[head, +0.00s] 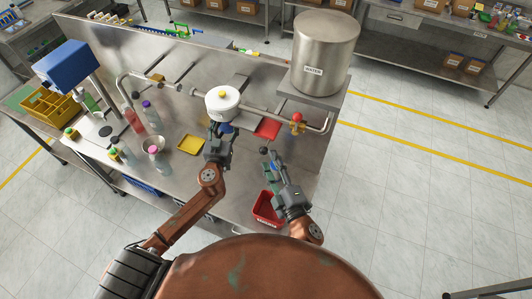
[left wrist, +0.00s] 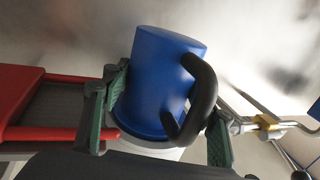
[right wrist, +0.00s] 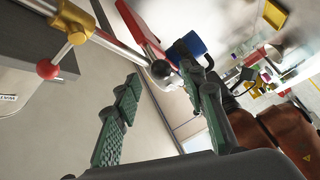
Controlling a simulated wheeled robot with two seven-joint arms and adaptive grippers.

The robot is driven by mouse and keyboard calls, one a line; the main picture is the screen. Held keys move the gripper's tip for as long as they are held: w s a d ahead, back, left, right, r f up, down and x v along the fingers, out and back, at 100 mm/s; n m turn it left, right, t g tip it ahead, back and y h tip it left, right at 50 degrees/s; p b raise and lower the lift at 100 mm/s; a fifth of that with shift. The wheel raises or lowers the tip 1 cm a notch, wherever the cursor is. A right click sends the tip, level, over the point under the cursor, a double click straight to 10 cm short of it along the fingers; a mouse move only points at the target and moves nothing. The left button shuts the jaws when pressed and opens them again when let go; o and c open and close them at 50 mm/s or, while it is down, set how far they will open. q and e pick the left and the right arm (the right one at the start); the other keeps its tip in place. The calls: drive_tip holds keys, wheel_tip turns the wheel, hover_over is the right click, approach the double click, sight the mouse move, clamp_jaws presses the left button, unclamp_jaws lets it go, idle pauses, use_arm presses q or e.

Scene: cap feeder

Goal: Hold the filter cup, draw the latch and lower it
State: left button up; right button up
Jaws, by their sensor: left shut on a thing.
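The blue filter cup (left wrist: 165,80) has a black handle (left wrist: 203,95) and sits between the green-padded fingers of my left gripper (left wrist: 165,112), which is shut on it. In the head view a little of the blue cup (head: 226,127) shows under the round white filter head (head: 222,103); my left gripper (head: 219,132) hides most of it. My right gripper (head: 269,163) is open and empty, right of the cup. In the right wrist view a dark round knob (right wrist: 162,71) shows beyond the open fingers, in front of the blue cup (right wrist: 190,45). I cannot tell whether this knob is the latch.
A pipe with a red-knobbed valve (head: 298,118) runs right of the filter head, below a large steel tank (head: 325,50). Bottles and a yellow tray (head: 190,144) stand to the left.

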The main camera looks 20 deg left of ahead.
sight(227, 130)
drive_tip(key=v, duration=0.6)
drive_tip(key=shift+s+d, duration=0.15)
drive_tip(key=shift+s, duration=0.05)
drive_tip(key=shift+f, duration=0.1)
